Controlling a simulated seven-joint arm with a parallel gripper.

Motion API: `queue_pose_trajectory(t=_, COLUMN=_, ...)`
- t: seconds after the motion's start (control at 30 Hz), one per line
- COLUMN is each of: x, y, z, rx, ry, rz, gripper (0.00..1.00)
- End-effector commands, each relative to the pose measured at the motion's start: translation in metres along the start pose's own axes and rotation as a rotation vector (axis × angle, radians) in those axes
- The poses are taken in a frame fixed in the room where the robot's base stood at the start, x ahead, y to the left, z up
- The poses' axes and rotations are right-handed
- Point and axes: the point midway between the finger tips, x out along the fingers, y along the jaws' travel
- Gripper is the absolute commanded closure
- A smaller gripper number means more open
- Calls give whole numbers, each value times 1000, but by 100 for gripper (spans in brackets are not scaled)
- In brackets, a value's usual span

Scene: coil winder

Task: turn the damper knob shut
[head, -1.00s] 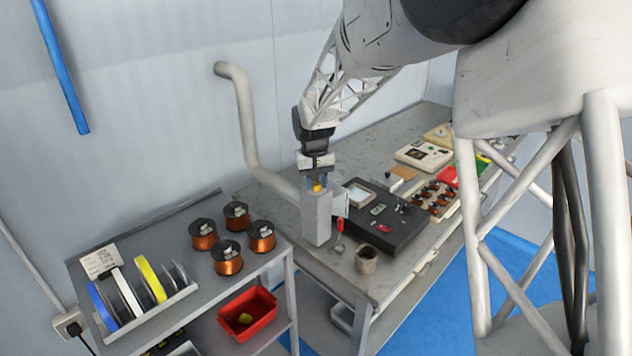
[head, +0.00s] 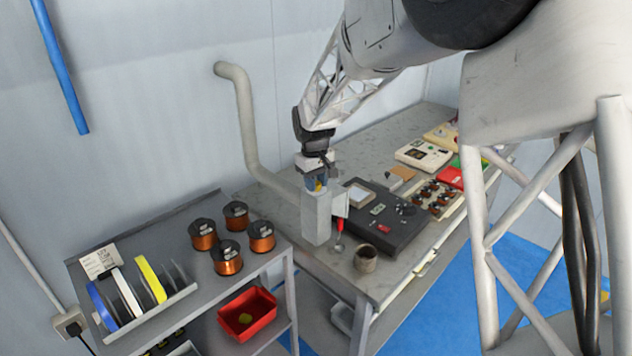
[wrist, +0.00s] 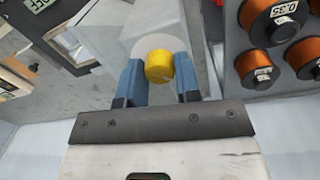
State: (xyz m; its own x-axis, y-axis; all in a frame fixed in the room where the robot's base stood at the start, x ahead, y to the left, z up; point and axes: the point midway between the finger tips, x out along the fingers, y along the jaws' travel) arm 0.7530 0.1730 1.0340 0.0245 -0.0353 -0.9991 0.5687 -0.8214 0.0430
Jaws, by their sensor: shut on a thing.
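The yellow damper knob (wrist: 159,66) sits on a pale round base on top of a grey upright box (head: 316,222). My gripper (wrist: 159,74) has its blue fingers on both sides of the knob and is shut on it. In the head view my gripper (head: 317,184) points down at the box top, and only a little of the yellow knob (head: 319,188) shows between the fingers. I cannot read the knob's angle.
A bent grey pipe (head: 243,120) runs down the wall behind the box. A black device (head: 392,238) and a small cup (head: 366,258) stand to the right. A shelf with copper wire spools (head: 228,262) is at the left.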

Motion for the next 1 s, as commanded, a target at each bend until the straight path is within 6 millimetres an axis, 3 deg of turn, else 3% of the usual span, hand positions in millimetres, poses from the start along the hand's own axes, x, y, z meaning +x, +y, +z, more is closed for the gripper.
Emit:
queue_pose_trajectory(t=0.1, x=-1, y=0, z=0, rx=0, ry=1, rz=1, gripper=93)
queue_pose_trajectory(t=0.13, x=-1, y=0, z=0, rx=0, ry=1, rz=1, gripper=68)
queue_pose_trajectory(t=0.3, x=0, y=0, z=0, rx=0, ry=1, rz=0, gripper=44)
queue_pose_trajectory(t=0.67, x=-2, y=0, z=0, rx=1, ry=0, rz=0, gripper=44)
queue_pose_trajectory(t=1.0, x=-33, y=0, z=-1, rx=1, ry=3, rz=1, gripper=44)
